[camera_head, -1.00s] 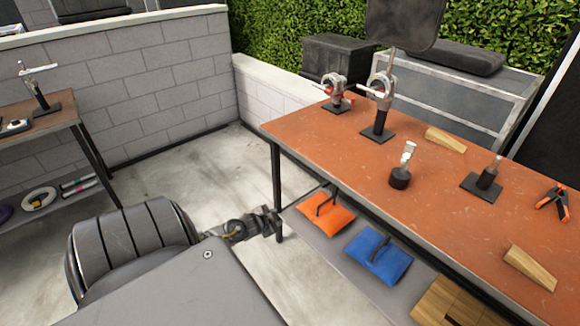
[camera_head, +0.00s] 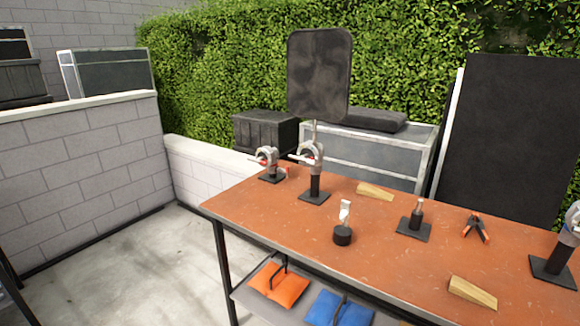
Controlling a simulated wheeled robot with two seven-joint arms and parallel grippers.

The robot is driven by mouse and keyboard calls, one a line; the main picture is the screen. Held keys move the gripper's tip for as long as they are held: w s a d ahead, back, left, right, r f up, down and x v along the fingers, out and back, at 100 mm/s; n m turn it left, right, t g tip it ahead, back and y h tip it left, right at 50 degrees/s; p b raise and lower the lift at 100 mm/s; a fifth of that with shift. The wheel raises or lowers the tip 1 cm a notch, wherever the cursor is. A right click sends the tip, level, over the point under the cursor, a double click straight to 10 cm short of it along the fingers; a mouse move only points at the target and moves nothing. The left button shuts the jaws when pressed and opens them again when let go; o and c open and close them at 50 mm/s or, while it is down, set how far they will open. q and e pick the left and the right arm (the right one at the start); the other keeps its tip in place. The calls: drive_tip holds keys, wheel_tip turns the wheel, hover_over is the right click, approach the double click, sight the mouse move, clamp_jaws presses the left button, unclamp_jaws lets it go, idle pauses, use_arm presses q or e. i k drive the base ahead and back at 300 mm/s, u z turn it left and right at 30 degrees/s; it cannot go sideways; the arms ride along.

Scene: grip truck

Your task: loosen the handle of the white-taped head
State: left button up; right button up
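Two metal grip heads with round discs stand at the far left of the orange-brown table. One head (camera_head: 268,160), with red on it, sits low on a black base plate. The other head (camera_head: 312,156) sits on a black post and holds a dark rectangular flag (camera_head: 320,75) upright; a pale handle sticks out to its left. A third head (camera_head: 573,222) on a black post is cut off by the right edge. I cannot tell which head bears white tape, nor how tight any handle is. Neither of my grippers is in view.
The table (camera_head: 270,225) also carries a white-topped piece on a round black base (camera_head: 343,232), a short post on a plate (camera_head: 415,222), an orange clamp (camera_head: 476,228) and wooden wedges (camera_head: 472,292). Orange (camera_head: 278,284) and blue (camera_head: 338,308) bags lie below. Floor at left is clear.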

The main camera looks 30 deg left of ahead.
sight(304, 158)
drive_tip(key=k, duration=0.45)
drive_tip(key=u, duration=0.75)
drive_tip(key=i, duration=1.25)
drive_tip(key=z, duration=0.8)
